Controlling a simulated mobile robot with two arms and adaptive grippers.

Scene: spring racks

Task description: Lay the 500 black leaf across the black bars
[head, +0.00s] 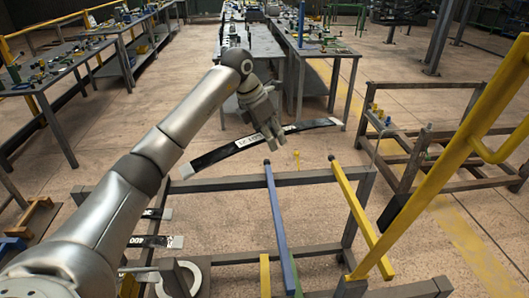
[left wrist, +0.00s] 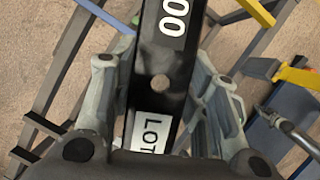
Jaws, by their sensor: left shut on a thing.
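A long black leaf (head: 232,150) with pale ends and white lettering is held across my left gripper (head: 272,138), above the far side of a rack. In the left wrist view, the leaf (left wrist: 160,72) runs between the two fingers of the gripper (left wrist: 158,95); it shows "00", a round hole and a "LOT" label. The first digit is out of that view. The rack below has dark frame bars (head: 225,184), a blue bar (head: 278,230) and a yellow bar (head: 360,215). I cannot tell which dark bars are the black bars. The right gripper is not in view.
Another black leaf marked 400 (head: 150,241) lies at the rack's left, partly behind my arm. A white ring (head: 192,275) is near it. A yellow rail (head: 450,150) rises at the right. A second rack (head: 440,150) and workbenches (head: 300,50) stand beyond.

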